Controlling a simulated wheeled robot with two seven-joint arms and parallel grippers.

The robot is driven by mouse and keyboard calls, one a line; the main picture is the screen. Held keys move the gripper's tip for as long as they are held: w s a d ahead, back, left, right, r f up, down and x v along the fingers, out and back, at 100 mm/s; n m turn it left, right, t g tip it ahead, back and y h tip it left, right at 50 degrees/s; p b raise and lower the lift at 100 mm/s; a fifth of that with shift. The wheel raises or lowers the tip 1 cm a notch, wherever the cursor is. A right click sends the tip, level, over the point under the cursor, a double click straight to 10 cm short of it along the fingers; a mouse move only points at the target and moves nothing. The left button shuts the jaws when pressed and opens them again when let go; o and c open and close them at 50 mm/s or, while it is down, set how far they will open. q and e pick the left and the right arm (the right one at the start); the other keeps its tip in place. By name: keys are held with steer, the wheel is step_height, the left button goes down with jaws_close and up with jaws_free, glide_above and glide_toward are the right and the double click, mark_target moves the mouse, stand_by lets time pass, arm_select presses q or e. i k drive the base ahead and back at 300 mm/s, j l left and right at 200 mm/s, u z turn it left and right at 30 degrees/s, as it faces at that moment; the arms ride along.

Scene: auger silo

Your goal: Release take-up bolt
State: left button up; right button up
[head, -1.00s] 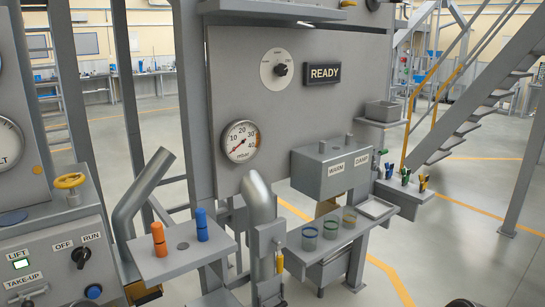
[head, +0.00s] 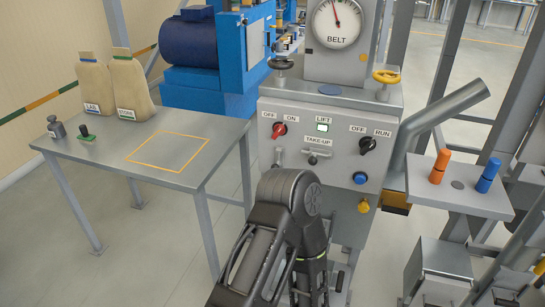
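The grey control cabinet (head: 335,178) stands in the middle of the head view. Its TAKE-UP label (head: 318,141) sits below the lit LIFT indicator (head: 322,127). Just below the label is a small silver bolt with a cross handle (head: 316,155), lying roughly level against the panel. A second metal handle (head: 278,157) hangs to its left. One of my black arms rises from the bottom centre, in front of the cabinet's lower left. I see no fingertips of either gripper. Nothing touches the bolt.
A red OFF/ON knob (head: 279,130), black OFF/RUN knob (head: 367,145) and blue button (head: 360,178) are on the panel. Two valve wheels and a BELT gauge (head: 337,22) are above. A grey table (head: 180,150) with two sacks stands left; a tube and shelf stand right.

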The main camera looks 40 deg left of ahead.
mark_target(312, 160)
steer(key=u, duration=1.15)
steer(key=i+j, duration=0.1)
steer(key=j, duration=0.2)
steer(key=i+j, duration=0.15)
steer(key=j, duration=0.15)
steer(key=i+j, duration=0.1)
steer(key=j, duration=0.15)
steer(key=z, duration=1.6)
